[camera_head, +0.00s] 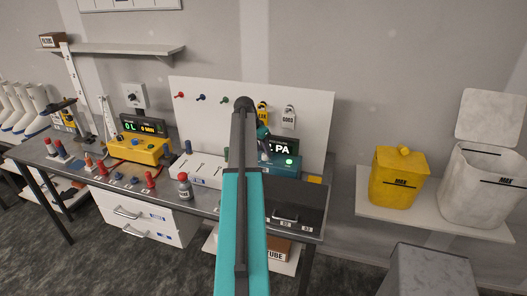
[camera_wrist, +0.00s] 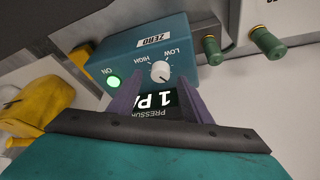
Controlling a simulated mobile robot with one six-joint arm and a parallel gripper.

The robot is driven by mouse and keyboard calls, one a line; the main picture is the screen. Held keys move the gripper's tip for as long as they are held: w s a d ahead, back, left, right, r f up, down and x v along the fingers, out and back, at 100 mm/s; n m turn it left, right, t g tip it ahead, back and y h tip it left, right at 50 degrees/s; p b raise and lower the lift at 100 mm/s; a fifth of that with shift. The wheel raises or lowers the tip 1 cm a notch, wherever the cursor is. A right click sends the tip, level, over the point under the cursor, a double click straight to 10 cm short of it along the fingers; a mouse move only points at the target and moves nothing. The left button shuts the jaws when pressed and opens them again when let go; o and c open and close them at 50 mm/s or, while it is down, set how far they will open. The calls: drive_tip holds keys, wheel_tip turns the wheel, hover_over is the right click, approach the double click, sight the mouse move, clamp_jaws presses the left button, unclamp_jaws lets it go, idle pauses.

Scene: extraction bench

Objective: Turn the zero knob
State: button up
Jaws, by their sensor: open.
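The zero knob (camera_wrist: 160,71) is a small round white dial on the teal pressure box (camera_wrist: 125,48), with LOW and HIGH marked beside it and a ZERO label (camera_wrist: 155,41) above. In the wrist view my gripper (camera_wrist: 158,82) is open and empty, its two purple fingers on either side of the knob's line. I cannot tell whether they reach the knob or stop short of it. In the head view the teal box (camera_head: 283,172) stands at the board's foot, partly hidden by my arm; the knob cannot be made out there.
A lit green ON light (camera_wrist: 113,80) and a dark display (camera_wrist: 155,103) are close to the fingers. Two green cylindrical parts (camera_wrist: 212,50) stand beside the box.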

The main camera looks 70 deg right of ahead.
sight(265, 157)
drive_tip(key=shift+p+x, duration=0.4)
drive_tip(key=shift+x, duration=0.9)
drive_tip(key=c, duration=1.1)
drive_tip(key=shift+o, duration=0.2)
drive_tip(key=shift+f+n+b, duration=0.15)
drive_tip(key=shift+n+b, duration=0.15)
drive_tip(key=shift+b, duration=0.25)
drive_tip(key=shift+b, duration=0.3)
drive_tip(key=shift+n+t+b, duration=0.3)
drive_tip(key=shift+n+b, duration=0.15)
drive_tip(key=shift+n, duration=0.15)
drive_tip(key=shift+s, duration=0.1)
